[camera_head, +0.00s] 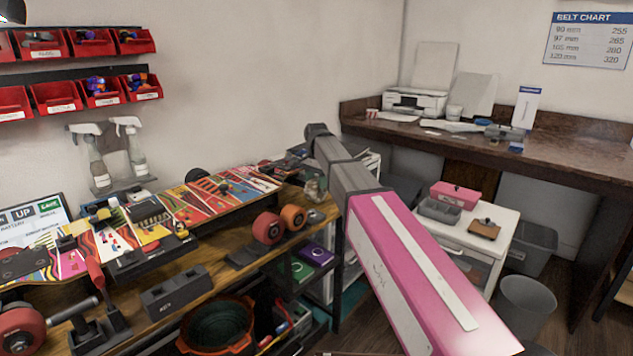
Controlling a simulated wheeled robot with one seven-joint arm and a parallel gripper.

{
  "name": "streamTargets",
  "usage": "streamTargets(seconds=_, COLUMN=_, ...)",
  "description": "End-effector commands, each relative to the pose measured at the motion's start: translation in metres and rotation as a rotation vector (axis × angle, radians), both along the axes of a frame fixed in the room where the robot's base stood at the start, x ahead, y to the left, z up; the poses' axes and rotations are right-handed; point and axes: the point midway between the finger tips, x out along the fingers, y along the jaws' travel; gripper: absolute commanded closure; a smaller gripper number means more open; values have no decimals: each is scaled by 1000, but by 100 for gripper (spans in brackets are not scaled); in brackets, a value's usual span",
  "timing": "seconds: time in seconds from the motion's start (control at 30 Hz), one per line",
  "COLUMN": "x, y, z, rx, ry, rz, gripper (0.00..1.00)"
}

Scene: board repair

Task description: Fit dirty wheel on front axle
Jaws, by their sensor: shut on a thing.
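A board with bright, multicoloured graphics (205,203) lies along the wooden bench at the left. A dark wheel (196,175) shows at its far edge, and small dark parts sit on it. A red wheel (267,228) and an orange wheel (293,217) stand side by side on the bench near its right end. A larger red wheel (22,330) is at the lower left. I cannot tell which wheel is the dirty one or which axle is the front one. My pink and grey arm crosses the middle of the view; my gripper does not show.
A black block (177,290) and an orange-rimmed bowl (215,325) are by the bench's front. Spray bottles (130,150) and red bins (55,95) are on the wall. A white cabinet (490,235) and grey bin (525,305) stand at right.

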Motion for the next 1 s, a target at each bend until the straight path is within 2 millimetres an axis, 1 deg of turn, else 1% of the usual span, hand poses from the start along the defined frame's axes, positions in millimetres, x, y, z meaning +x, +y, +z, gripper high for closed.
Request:
streamTargets(seconds=0.97, x=1, y=2, z=0, rx=-1, ry=1, rz=0, gripper=69)
streamTargets(seconds=1.0, x=1, y=2, z=0, rx=-1, ry=1, rz=0, gripper=35)
